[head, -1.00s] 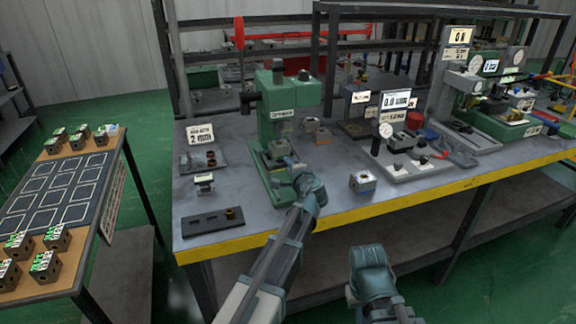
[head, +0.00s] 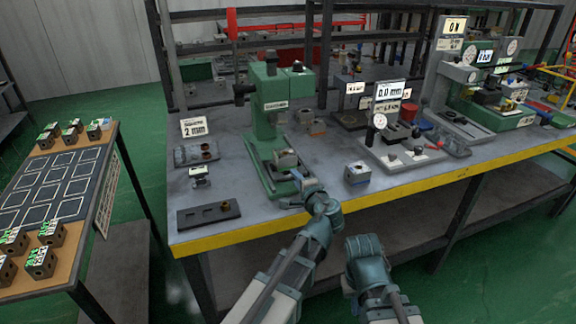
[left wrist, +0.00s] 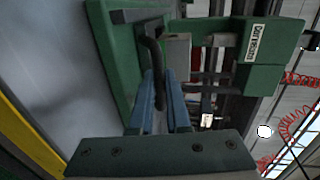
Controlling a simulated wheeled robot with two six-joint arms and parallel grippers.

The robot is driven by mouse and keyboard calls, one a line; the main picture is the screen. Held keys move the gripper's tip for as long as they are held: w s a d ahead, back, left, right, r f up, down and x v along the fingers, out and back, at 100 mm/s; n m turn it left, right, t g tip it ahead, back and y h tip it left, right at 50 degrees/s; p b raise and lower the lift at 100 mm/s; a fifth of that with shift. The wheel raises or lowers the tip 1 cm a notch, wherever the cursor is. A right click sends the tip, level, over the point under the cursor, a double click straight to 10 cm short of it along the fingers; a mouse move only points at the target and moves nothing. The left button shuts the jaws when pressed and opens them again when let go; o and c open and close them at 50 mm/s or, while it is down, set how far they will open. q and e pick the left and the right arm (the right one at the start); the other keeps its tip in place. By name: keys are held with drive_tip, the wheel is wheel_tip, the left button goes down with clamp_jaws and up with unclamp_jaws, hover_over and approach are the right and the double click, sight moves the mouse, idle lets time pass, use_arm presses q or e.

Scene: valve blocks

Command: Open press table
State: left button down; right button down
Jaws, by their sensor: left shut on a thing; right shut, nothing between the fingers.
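The green press (head: 266,110) stands on the left part of the workbench. Its press table carries a grey block (head: 286,158) in front of the column. My left gripper (head: 299,186) is at the front end of the press table. In the left wrist view its blue fingers (left wrist: 160,100) are shut on a dark curved handle (left wrist: 153,62) in front of the press. My right gripper (head: 366,262) is low in front of the bench edge, shut and holding nothing; its fingertips are not clearly visible.
A black slotted plate (head: 209,214) lies left of the press. A blue-grey block (head: 357,173) and a gauge station (head: 400,155) stand to the right. The yellow front edge (head: 400,195) runs below. A side table with blocks (head: 112,140) is at left.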

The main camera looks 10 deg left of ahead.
use_arm(q)
drive_tip(key=shift+f+v, duration=0.2)
drive_tip(key=shift+v, duration=0.85)
drive_tip(key=c, duration=1.2)
unclamp_jaws()
drive_tip(key=shift+o, duration=0.2)
